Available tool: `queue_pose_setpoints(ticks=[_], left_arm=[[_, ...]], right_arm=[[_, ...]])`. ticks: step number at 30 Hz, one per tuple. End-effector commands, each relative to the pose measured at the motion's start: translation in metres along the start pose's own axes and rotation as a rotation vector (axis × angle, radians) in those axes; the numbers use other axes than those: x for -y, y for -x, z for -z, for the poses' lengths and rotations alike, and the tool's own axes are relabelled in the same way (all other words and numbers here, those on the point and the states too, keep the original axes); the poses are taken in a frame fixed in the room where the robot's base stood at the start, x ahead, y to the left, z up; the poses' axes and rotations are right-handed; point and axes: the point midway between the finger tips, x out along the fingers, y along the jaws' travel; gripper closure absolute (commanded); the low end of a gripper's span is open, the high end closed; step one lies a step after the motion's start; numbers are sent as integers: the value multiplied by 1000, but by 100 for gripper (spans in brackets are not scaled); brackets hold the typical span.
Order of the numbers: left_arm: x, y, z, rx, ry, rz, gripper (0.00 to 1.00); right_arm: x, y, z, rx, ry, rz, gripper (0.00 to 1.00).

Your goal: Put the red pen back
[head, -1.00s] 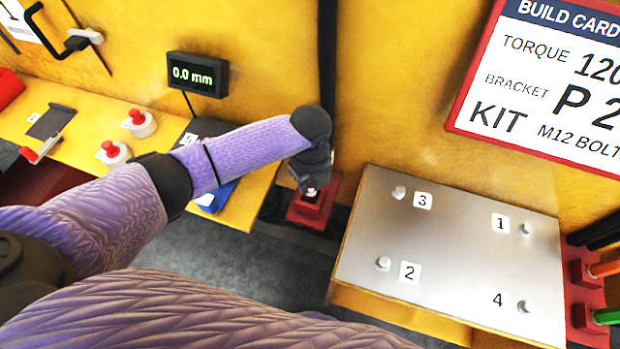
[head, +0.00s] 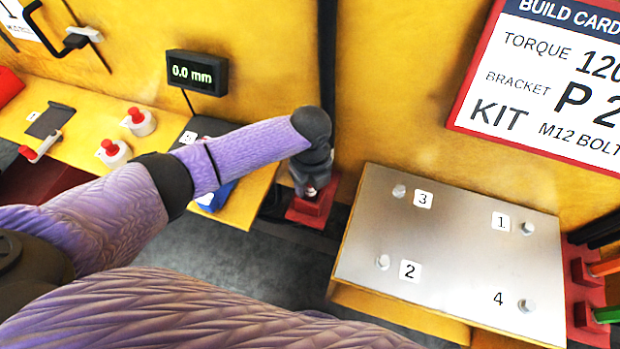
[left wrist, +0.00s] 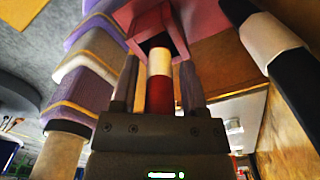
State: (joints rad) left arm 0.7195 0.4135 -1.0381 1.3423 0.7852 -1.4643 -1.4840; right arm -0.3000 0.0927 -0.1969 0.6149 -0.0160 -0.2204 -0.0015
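The red pen (left wrist: 159,92) shows in the left wrist view, red near my palm with a pale band above. Its far end reaches the opening of a red square holder (left wrist: 152,28); how deep it sits is hidden. My left gripper (left wrist: 160,68) has one finger on each side of the pen, with a narrow gap showing on both sides, so it looks open around it. In the head view my left gripper (head: 308,185) points down at the red holder (head: 320,207), left of the metal plate, and mostly hides the pen. My right gripper is not in view.
A metal plate (head: 450,245) with numbered bolts lies to the right. Red holders (head: 586,275) with orange and green pens stand at the right edge. A 0.0 mm display (head: 197,74) and red buttons (head: 137,116) are at the left.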

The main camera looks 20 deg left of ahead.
Motion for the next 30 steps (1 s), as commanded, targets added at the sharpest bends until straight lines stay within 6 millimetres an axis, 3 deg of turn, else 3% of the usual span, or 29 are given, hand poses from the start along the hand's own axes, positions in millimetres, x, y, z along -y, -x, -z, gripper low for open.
queue_pose_setpoints(ticks=[2,10,21,30], left_arm=[[0,0,0,0,0,0,26],[0,5,0,1,0,0,26],[0,89,0,2,-1,2,26],[0,116,0,1,1,0,26]], right_arm=[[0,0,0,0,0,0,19],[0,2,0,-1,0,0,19],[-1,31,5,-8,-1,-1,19],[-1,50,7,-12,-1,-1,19]])
